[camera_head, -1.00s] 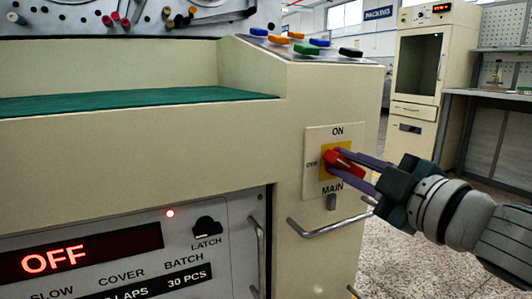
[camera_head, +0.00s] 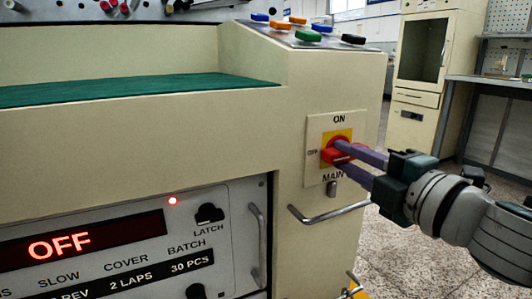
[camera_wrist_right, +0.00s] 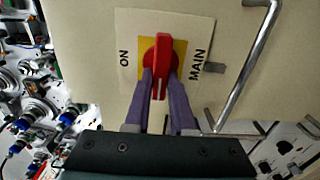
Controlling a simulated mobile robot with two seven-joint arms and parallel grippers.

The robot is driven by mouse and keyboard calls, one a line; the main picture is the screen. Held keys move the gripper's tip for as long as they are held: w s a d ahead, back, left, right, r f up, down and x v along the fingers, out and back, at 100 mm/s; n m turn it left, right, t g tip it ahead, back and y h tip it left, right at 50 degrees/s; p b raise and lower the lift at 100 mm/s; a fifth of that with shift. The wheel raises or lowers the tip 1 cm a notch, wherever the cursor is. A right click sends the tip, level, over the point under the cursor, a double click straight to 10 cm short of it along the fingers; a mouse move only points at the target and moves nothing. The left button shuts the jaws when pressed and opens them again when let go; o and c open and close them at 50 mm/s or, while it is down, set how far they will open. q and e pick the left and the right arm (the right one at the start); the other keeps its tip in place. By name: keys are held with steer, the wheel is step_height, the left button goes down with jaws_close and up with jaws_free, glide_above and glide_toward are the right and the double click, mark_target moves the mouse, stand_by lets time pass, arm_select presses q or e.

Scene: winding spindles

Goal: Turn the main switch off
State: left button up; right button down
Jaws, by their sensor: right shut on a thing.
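The main switch is a red knob (camera_head: 330,155) on a yellow square (camera_head: 343,134), set in a cream plate (camera_head: 314,172) marked ON at the top, OFF at the left and MAIN below. My right gripper (camera_head: 341,157) has its purple fingers shut on the knob's handle. In the right wrist view the red handle (camera_wrist_right: 161,60) lies between the fingertips (camera_wrist_right: 160,88), crosswise to the line from ON to MAIN. In the head view it points level towards OFF. The fingers hide the OFF label in the wrist view. My left gripper is not in view.
A red-lit display (camera_head: 60,245) on the front panel reads OFF. A metal handle bar (camera_head: 330,215) sits just below the switch. Coloured buttons (camera_head: 308,36) are on the sloped top. A cabinet (camera_head: 425,60) and a bench stand at the back right.

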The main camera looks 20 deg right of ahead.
stand_by(0.3)
steer(key=c, duration=0.8)
jaws_free()
steer(key=shift+o, duration=0.2)
steer(key=s, duration=1)
steer(key=shift+d+p, duration=0.4)
